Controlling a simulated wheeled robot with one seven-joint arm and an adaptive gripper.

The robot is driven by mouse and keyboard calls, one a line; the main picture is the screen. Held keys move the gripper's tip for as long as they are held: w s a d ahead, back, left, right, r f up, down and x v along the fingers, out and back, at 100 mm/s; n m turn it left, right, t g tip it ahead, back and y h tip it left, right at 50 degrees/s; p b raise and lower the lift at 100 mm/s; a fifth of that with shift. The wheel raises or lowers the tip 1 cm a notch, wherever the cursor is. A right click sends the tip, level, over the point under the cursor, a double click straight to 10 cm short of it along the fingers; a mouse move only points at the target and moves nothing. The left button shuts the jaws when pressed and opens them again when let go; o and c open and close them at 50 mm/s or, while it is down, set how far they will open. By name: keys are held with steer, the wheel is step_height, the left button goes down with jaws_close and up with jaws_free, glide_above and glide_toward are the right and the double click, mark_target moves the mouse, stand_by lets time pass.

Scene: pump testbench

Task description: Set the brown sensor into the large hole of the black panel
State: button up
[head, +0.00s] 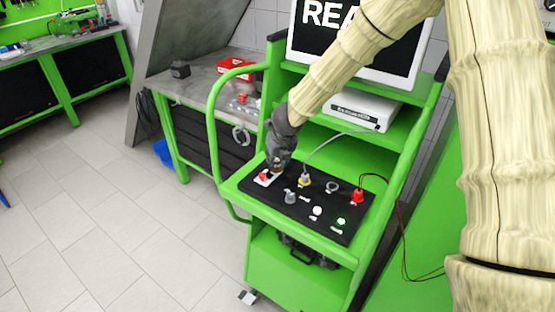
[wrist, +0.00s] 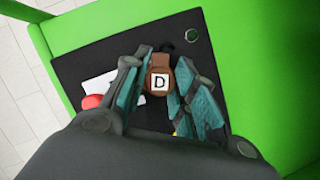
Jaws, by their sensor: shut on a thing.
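My gripper (wrist: 160,92) is shut on the brown sensor (wrist: 160,64), which bears a white label with the letter D. In the wrist view the sensor is between the two fingers, over the black panel (wrist: 75,58); I cannot tell how high above it. A round, rimmed hole (wrist: 192,36) is in the panel's upper right corner there, apart from the sensor. In the head view my gripper (head: 277,172) is over the left end of the black panel (head: 315,224) and hides that part.
A red button (head: 264,176) on a white plate is close beside my gripper.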

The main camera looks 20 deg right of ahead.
steer(key=shift+f+b, duration=0.4)
steer(key=shift+f, duration=0.05)
stand_by(0.3)
steer(key=o, duration=1.4)
steer(key=shift+r, duration=0.15)
steer(key=shift+r+p, duration=3.6)
steer(key=shift+r, duration=0.3)
